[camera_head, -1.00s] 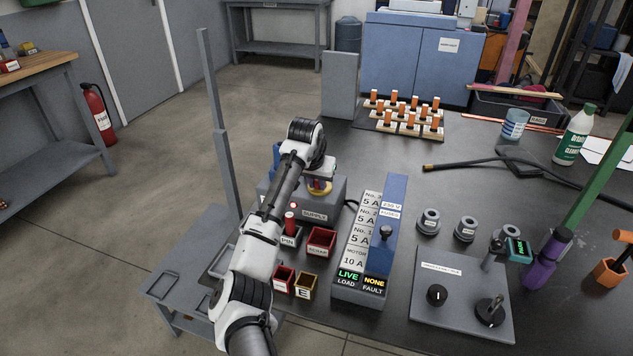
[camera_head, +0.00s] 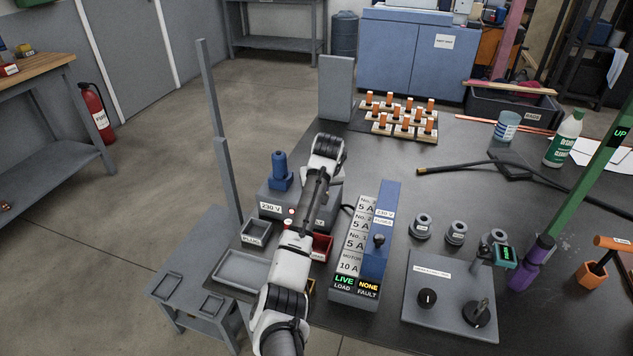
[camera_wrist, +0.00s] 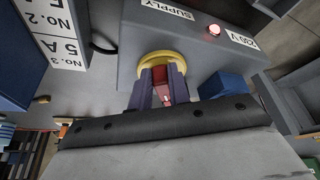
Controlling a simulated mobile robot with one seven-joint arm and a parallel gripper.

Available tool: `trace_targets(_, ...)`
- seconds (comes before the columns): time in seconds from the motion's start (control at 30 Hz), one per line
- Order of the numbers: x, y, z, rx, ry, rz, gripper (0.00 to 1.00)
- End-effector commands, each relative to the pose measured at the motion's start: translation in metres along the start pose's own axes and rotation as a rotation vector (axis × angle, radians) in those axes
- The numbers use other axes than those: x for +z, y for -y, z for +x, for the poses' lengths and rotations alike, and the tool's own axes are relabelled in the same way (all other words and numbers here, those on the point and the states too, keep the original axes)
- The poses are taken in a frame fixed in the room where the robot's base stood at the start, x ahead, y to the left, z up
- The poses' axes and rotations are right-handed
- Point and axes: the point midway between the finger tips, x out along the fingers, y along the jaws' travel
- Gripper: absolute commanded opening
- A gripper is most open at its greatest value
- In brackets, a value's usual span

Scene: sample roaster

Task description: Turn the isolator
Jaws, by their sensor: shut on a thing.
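The isolator shows in the wrist view as a yellow round base (camera_wrist: 165,59) with a red handle (camera_wrist: 178,88) on the grey supply box (camera_wrist: 140,45). My gripper (camera_wrist: 163,78) is shut on the red handle, one finger on each side of it. In the head view my arm covers the isolator and my gripper; part of the supply box (camera_head: 270,197) shows to the left of the arm. A lamp (camera_wrist: 213,30) glows pinkish red between the SUPPLY and 230 V labels.
A blue upright fitting (camera_head: 281,170) stands on the supply box left of my arm. A blue and grey fuse unit (camera_head: 380,240) reading LIVE and NONE stands close on the right. Grey trays (camera_head: 257,231) and a red bin (camera_head: 322,246) sit in front. Orange-topped pieces (camera_head: 402,113) stand behind.

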Motion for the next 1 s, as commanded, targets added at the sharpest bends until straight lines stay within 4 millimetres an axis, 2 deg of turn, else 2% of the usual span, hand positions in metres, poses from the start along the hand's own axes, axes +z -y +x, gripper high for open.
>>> trace_targets(0.03,-0.001,-0.004,-0.005,-0.015,0.001,-0.039,0.00)
trace_targets(0.7,-0.007,-0.020,0.002,-0.257,-0.002,-0.623,0.00)
trace_targets(1.0,-0.011,-0.024,0.005,-0.339,-0.002,-0.825,0.00)
